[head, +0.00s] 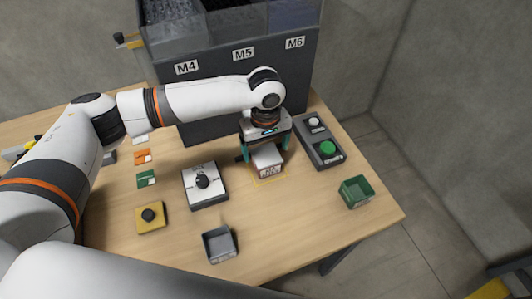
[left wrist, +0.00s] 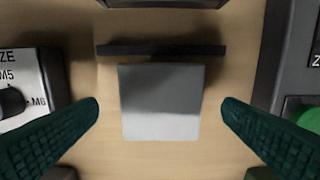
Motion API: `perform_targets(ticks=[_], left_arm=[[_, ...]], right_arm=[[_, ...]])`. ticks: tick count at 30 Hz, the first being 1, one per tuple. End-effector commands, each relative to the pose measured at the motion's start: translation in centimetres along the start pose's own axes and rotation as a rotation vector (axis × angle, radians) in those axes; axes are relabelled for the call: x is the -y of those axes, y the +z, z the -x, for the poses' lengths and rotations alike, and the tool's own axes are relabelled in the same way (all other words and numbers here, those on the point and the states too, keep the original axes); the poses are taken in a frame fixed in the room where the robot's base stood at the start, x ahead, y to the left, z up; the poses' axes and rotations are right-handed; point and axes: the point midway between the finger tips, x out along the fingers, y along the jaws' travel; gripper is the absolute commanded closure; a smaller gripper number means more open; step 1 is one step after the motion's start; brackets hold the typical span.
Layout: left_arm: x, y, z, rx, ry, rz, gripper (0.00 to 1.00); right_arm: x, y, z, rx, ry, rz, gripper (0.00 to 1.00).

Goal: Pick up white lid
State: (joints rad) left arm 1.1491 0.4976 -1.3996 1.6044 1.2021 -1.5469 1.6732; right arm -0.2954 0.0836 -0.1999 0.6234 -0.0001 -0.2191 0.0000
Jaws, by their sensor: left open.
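The white lid (head: 268,157) lies on the table in the head view, inside a yellow outline, with a label on its near side. In the left wrist view a pale square top, which I take as the lid (left wrist: 160,102), sits in the middle, partly in shadow. My left gripper (head: 266,147) is above it, pointing down. Its green fingers are open, one on each side with a gap, in the left wrist view (left wrist: 160,108). Nothing is held. My right gripper is not in view.
A selector box (head: 205,186) with a black knob is left of the lid. A button box (head: 320,150) with a green button is to the right. A green bin (head: 355,191), a grey bin (head: 220,243) and a yellow box (head: 150,218) stand nearby. The large feeder (head: 235,80) rises behind.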

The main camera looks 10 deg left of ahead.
Motion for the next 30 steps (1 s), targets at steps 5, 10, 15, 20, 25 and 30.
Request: perform_targets(ticks=[5,10,15,20,25,30], left_arm=[[0.1,0.0,-1.5,0.001,0.000,-0.001,0.11],[0.1,0.0,-1.6,0.001,-0.001,-0.001,0.11],[0.1,0.0,-1.6,0.000,-0.001,-0.001,0.31],[0.1,0.0,-1.6,0.000,-0.001,-0.001,0.57],[0.1,0.0,-1.6,0.001,-0.001,-0.001,0.59],[0.2,0.0,-0.9,0.001,-0.003,-0.001,0.59]], right_arm=[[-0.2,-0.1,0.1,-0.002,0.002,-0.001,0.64],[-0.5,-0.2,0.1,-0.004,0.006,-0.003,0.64],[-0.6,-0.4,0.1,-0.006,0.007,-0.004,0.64],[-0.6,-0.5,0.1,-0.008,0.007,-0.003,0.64],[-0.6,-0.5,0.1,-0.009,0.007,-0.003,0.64],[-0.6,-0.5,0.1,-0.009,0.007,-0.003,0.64]])
